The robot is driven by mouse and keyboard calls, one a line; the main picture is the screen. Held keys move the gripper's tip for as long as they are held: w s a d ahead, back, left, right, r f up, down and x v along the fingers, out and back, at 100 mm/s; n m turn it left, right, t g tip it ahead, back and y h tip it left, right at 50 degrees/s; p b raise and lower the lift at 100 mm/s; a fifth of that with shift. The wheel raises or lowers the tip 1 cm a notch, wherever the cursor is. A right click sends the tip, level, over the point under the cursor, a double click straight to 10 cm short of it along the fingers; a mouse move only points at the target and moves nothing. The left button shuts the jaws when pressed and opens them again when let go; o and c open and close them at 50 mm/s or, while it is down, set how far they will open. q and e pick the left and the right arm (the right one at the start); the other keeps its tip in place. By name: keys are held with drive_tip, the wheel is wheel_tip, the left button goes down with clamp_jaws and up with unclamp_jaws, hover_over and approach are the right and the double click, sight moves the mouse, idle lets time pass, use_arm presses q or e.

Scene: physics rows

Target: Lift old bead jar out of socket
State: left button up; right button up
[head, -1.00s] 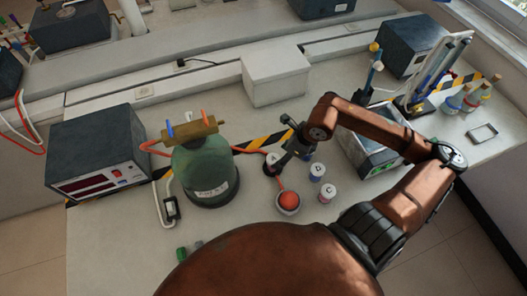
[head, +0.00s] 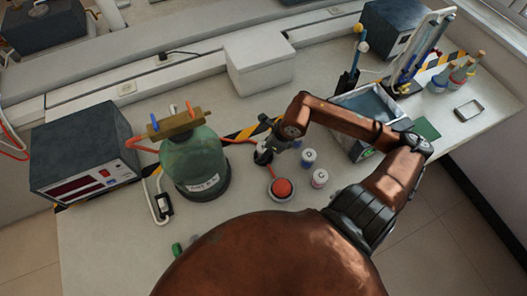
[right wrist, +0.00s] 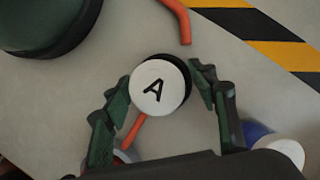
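The old bead jar (right wrist: 157,88) has a white lid marked A and a dark body, and it is seen from above in the right wrist view. In the head view it stands upright at the dark socket (head: 263,158), partly hidden by my right gripper (head: 275,142). In the right wrist view the fingers of my right gripper (right wrist: 160,84) stand on both sides of the jar, with a narrow gap at the right finger. Whether the left finger touches it is unclear. My left gripper is out of view.
Jar B (head: 309,157) and jar C (head: 320,178) stand close on the right. A red button (head: 281,188) sits in front. A green glass vessel (head: 197,160) stands left, with an orange hose (head: 240,141) running toward the socket. An open-topped box (head: 362,145) is on the right.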

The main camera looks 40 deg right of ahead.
drive_tip(key=c, duration=1.1)
drive_tip(key=shift+c, duration=0.2)
drive_tip(key=shift+r, duration=0.1)
